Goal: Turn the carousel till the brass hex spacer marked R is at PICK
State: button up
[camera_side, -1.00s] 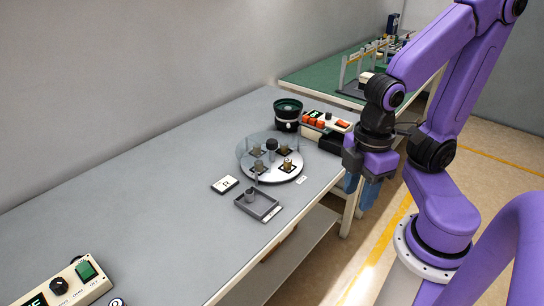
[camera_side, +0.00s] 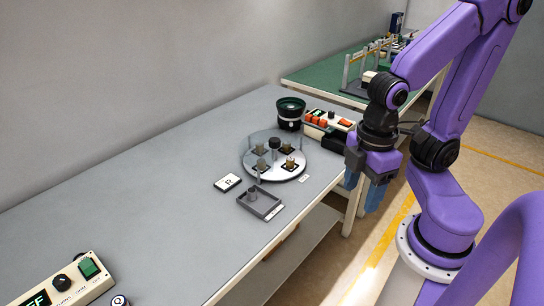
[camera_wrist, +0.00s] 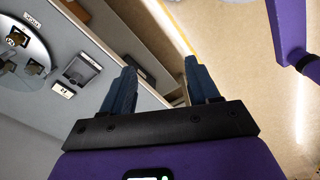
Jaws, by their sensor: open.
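The carousel (camera_side: 283,174) is a pale round disc with a dark central knob (camera_side: 274,143) and several small parts standing on dark square seats. A brass-coloured part (camera_side: 290,163) stands at its front right, nearest the PICK label (camera_side: 304,178). No letter on any part is readable, so I cannot tell which is the spacer marked R. In the wrist view, the carousel's edge (camera_wrist: 45,62) and the PICK label (camera_wrist: 32,14) show at upper left. My gripper (camera_side: 363,188) is open and empty, right of the carousel beyond the table edge; its blue fingers (camera_wrist: 160,80) stand apart.
A card marked R (camera_side: 228,182) and a grey tray (camera_side: 270,211) holding a grey cylinder lie in front of the carousel. A control box (camera_side: 70,285) is at lower left. The table's middle is clear.

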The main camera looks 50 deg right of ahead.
jog(key=w+r+m, duration=0.2)
jog(key=w, duration=1)
jog(key=w+r+m, duration=0.2)
jog(key=w, duration=1)
jog(key=m, duration=0.3)
send_over(275, 140)
notch_tip(275, 140, down, 2)
notch_tip(275, 140, down, 18)
jog(key=shift+d+r, duration=0.1)
jog(key=shift+r, duration=0.15)
jog(key=shift+m, duration=0.3)
grip_shut()
